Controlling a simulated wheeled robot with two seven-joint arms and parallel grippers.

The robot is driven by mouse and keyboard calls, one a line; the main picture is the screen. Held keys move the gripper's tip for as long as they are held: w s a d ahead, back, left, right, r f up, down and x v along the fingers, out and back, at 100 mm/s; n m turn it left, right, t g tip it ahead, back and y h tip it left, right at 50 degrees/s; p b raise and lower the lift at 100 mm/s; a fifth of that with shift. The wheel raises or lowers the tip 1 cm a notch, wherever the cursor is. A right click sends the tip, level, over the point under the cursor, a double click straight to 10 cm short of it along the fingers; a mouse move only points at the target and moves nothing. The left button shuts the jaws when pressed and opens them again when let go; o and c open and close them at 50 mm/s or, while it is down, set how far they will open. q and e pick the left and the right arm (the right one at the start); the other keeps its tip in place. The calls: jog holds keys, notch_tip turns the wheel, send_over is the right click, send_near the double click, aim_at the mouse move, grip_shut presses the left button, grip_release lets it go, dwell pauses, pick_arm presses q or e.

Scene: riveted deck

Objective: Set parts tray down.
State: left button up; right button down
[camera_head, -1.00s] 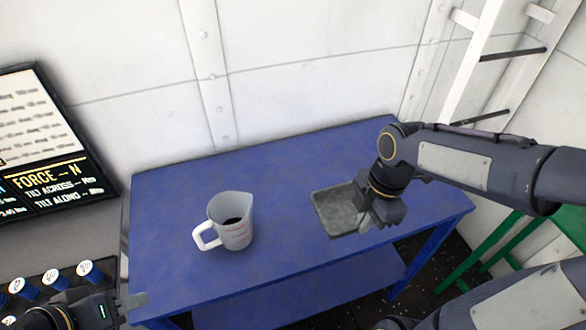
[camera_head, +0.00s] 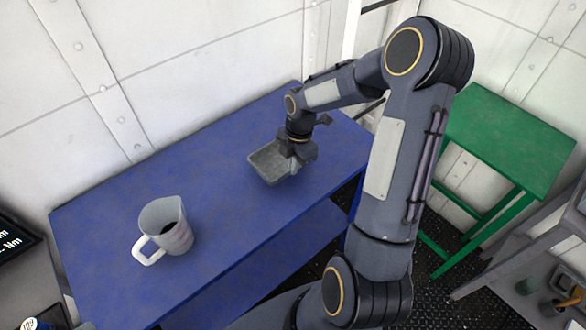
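The parts tray (camera_head: 268,168) is a shallow grey tray over the right part of the blue table (camera_head: 110,215). My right gripper (camera_head: 293,158) is at the tray's right edge and appears shut on its rim. The fingertips are partly hidden by the gripper body and the tray. I cannot tell whether the tray's underside touches the table. My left gripper is not in view.
A white measuring jug (camera_head: 165,228) with dark contents stands on the table's left part, apart from the tray. A green table (camera_head: 510,140) stands at the right. Bare blue tabletop lies between jug and tray.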

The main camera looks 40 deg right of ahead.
jog(key=shift+w+d+f, duration=0.15)
jog(key=shift+f, duration=0.1)
jog(key=shift+w+f, duration=0.1)
jog(key=shift+f, duration=1.55)
jog(key=shift+f, duration=0.1)
jog(key=c, duration=2.1)
grip_release()
jog(key=shift+f, duration=0.15)
jog(key=o, duration=0.4)
